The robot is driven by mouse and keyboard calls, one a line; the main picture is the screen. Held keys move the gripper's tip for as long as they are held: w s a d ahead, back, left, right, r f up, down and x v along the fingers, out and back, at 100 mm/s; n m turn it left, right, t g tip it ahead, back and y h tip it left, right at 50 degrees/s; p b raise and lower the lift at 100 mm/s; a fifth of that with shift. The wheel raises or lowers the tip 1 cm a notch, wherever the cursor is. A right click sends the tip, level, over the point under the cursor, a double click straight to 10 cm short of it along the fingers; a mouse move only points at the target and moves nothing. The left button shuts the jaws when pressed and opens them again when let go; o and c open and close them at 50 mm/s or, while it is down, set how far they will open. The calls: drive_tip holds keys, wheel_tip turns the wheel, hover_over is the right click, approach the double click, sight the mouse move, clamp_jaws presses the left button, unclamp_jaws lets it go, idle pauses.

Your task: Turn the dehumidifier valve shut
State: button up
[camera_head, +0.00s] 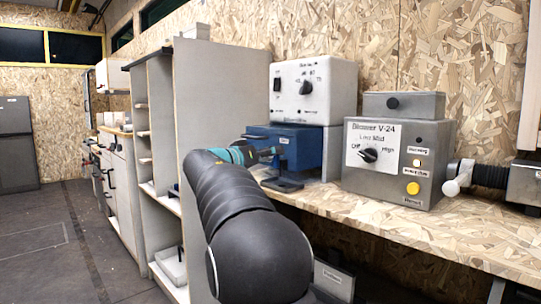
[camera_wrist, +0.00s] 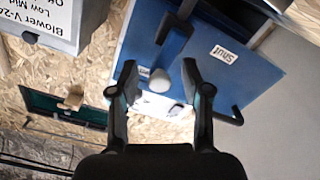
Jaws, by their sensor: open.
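A blue box (camera_head: 300,147) sits on the wooden shelf, and its blue face (camera_wrist: 250,55) fills much of the wrist view. The face carries a white label reading "Shut" (camera_wrist: 223,54). A blue lever (camera_wrist: 173,48) runs down from the upper middle of the face and ends in a pale round knob (camera_wrist: 160,80). My gripper (camera_wrist: 160,72) is open, one finger on each side of the lever's knob end. I cannot tell whether either finger touches it. In the head view my gripper (camera_head: 265,153) is at the front of the blue box and hides part of it.
A white control box (camera_head: 314,85) stands above the blue box. The grey Blower V-24 box (camera_head: 397,163) stands to its right, with a black dial and yellow button. A white-handled fitting (camera_head: 457,180) is further right. A tall grey panel (camera_head: 222,100) stands left.

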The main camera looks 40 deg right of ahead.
clamp_jaws()
drive_tip(key=shift+w+a+f+n+p, duration=0.1)
drive_tip(key=shift+w+f+n+p, duration=0.8)
drive_tip(key=shift+n, duration=2.05)
drive_tip(key=shift+w+d+f+n+p, duration=0.1)
drive_tip(key=shift+w+n+p, duration=0.1)
drive_tip(key=shift+n+p, duration=2.1)
drive_tip(key=shift+w+a+f+n+p, duration=0.1)
drive_tip(key=shift+w+f+n+p, duration=0.4)
drive_tip(key=shift+n, duration=3.15)
drive_tip(key=shift+w, duration=0.1)
